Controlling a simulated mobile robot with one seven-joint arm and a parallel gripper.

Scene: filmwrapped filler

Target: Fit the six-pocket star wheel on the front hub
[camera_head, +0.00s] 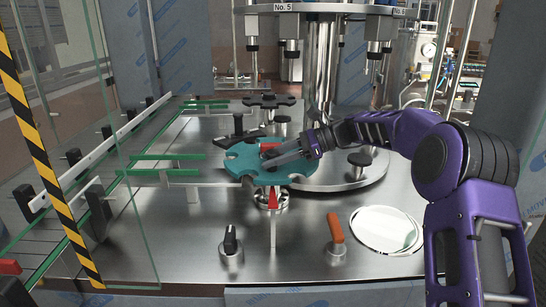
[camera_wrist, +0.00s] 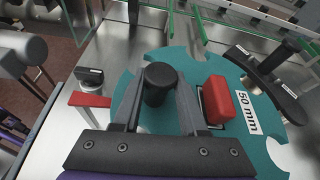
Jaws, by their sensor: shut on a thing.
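The teal star wheel (camera_head: 243,163) is a flat disc with pockets around its rim. In the wrist view the wheel (camera_wrist: 230,140) carries a "50 mm" label, a red block (camera_wrist: 217,100) and a black knob (camera_wrist: 158,84). My gripper (camera_head: 272,156) is over the wheel, its two fingers (camera_wrist: 158,98) closed on either side of the knob. The front hub (camera_head: 268,201) is a shiny metal piece below the wheel's near edge, with a red lever. The wheel covers the hub's top, so I cannot tell whether they touch.
A black star-shaped part (camera_head: 269,101) stands behind the wheel. Green guide rails (camera_head: 165,172) reach in from the left. A black knob (camera_head: 231,240), an orange-handled lever (camera_head: 336,228) and a round shiny plate (camera_head: 386,230) are at the front of the steel table.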

